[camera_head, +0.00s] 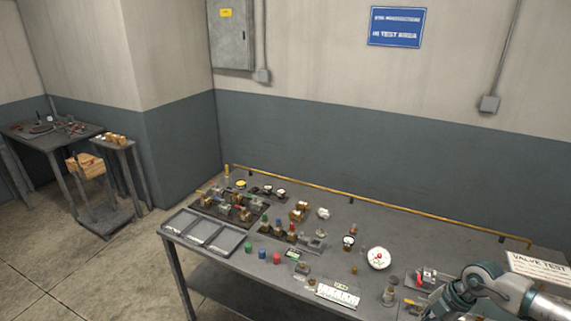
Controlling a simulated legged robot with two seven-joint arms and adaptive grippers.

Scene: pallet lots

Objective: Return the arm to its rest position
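My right arm comes in from the right at the lower right corner, over the front right part of the grey workbench (262,215). Its gripper (436,310) is at the bottom edge of the picture, pointing left and down. The fingers are small and dark, so I cannot tell whether they are open or shut or hold anything. My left arm and gripper are not in view.
A divided grey tray (203,232) is at the bench's left end. A yellow rail (370,201) runs along the back.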

